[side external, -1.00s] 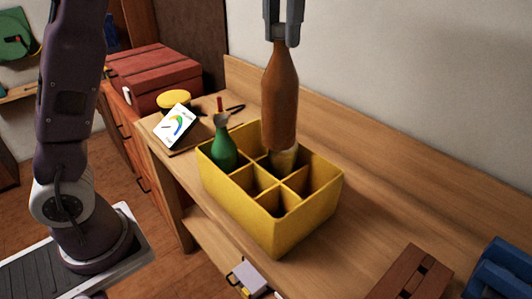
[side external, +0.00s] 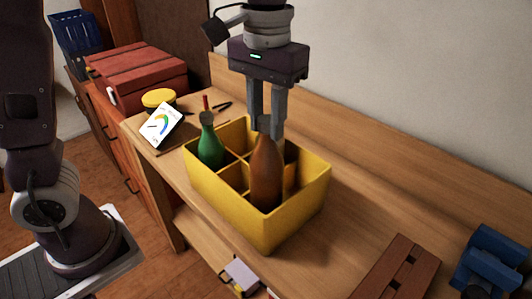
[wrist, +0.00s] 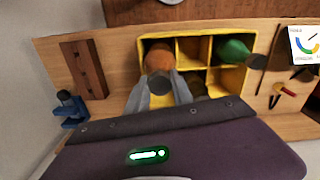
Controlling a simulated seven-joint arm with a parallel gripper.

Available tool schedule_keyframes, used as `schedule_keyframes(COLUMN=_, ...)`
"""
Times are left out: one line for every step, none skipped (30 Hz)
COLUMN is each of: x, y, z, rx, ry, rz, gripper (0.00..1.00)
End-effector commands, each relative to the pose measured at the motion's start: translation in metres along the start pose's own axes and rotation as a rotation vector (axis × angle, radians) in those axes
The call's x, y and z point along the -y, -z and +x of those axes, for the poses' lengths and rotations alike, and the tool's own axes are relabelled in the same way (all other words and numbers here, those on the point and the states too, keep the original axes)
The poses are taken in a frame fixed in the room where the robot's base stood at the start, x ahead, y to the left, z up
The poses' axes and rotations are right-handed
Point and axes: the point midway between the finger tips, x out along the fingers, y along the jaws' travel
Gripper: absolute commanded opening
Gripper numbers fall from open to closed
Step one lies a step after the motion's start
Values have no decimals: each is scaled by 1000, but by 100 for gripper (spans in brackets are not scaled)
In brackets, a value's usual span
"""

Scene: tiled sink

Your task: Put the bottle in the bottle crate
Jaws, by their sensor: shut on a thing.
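A brown bottle (side external: 265,172) stands roughly upright in a front compartment of the yellow bottle crate (side external: 225,215), its base hidden by the crate wall. My gripper (side external: 268,128) is above the crate, shut on the bottle's neck. In the wrist view the brown bottle (wrist: 159,57) is between the fingers, in the upper left compartment. A green bottle (side external: 210,145) stands in the left corner compartment; it also shows in the wrist view (wrist: 231,50). I cannot tell whether the brown bottle touches the crate floor.
The crate stands on a wooden bench against a wall. A small tablet (side external: 162,125), a yellow round container (side external: 158,98) and small tools lie behind it to the left. A slatted brown wooden piece (side external: 400,268) and a blue vise-like object (side external: 492,260) are at the right.

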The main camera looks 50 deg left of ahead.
Motion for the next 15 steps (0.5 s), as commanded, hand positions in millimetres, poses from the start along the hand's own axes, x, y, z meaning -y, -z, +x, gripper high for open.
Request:
schedule_keyframes(x=0, y=0, z=10, rx=3, ry=1, rz=0, gripper=0)
schedule_keyframes(x=0, y=0, z=16, rx=2, ry=1, rz=0, gripper=0)
schedule_keyframes(x=0, y=0, z=22, rx=2, ry=0, rz=0, gripper=0)
schedule_keyframes(x=0, y=0, z=25, rx=1, ry=0, rz=0, gripper=0)
schedule_keyframes(x=0, y=0, z=28, rx=1, ry=0, rz=0, gripper=0)
schedule_keyframes(x=0, y=0, z=31, rx=0, ry=-1, rz=0, gripper=0)
schedule_keyframes(x=0, y=0, z=34, rx=0, ry=-1, rz=0, gripper=0)
schedule_keyframes(x=0, y=0, z=38, rx=2, ry=0, rz=0, gripper=0)
schedule_keyframes(x=0, y=0, z=45, rx=2, ry=0, rz=0, gripper=0)
schedule_keyframes(x=0, y=0, z=50, rx=2, ry=1, rz=0, gripper=0)
schedule_keyframes(x=0, y=0, z=55, rx=2, ry=0, rz=0, gripper=0)
schedule_keyframes(x=0, y=0, z=61, rx=2, ry=0, rz=0, gripper=0)
schedule_keyframes(x=0, y=0, z=66, rx=2, ry=0, rz=0, gripper=0)
schedule_keyframes(x=0, y=0, z=69, rx=1, ry=0, rz=0, gripper=0)
schedule_keyframes(x=0, y=0, z=71, rx=1, ry=0, rz=0, gripper=0)
